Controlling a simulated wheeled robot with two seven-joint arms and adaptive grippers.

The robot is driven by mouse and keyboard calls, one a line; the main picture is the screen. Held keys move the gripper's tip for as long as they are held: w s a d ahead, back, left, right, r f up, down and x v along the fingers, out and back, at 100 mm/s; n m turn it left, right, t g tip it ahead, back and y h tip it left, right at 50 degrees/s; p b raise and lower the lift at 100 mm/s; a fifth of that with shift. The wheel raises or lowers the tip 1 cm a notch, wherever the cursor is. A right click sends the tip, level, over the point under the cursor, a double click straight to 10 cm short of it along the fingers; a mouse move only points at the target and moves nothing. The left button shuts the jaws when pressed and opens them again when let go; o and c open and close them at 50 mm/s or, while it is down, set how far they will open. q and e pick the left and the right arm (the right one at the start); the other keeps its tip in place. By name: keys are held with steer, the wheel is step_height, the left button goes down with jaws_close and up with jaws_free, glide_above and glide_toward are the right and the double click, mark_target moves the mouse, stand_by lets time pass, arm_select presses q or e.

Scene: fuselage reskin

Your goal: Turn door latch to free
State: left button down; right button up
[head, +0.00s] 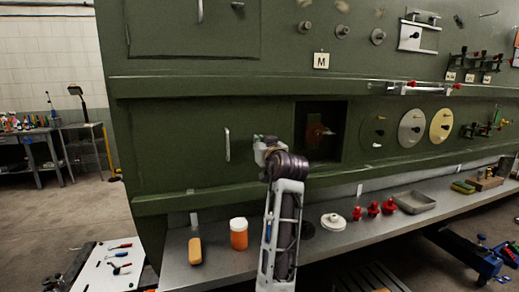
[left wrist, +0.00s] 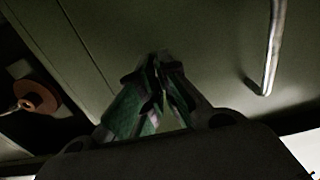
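The green door (head: 190,150) in the lower fuselage panel is closed, with an upright metal handle (head: 227,143). The handle also shows at the right in the left wrist view (left wrist: 272,50). My left gripper (head: 262,140) is in front of the panel, between the handle and the dark square opening. In the left wrist view its fingertips (left wrist: 160,62) come together close to the green surface. No latch can be made out clearly; the gripper may hide it, and I see nothing clearly between the fingers. My right gripper is not in view.
The dark opening (head: 341,135) holds a reddish round fitting (head: 318,132). Open floor lies left.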

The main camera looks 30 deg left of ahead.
mark_target(256, 113)
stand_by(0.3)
arm_select(q)
steer(key=c, duration=1.7)
jaws_free()
steer(key=shift+o, duration=0.2)
steer(key=shift+r, duration=0.1)
steer(key=shift+r, duration=4.85)
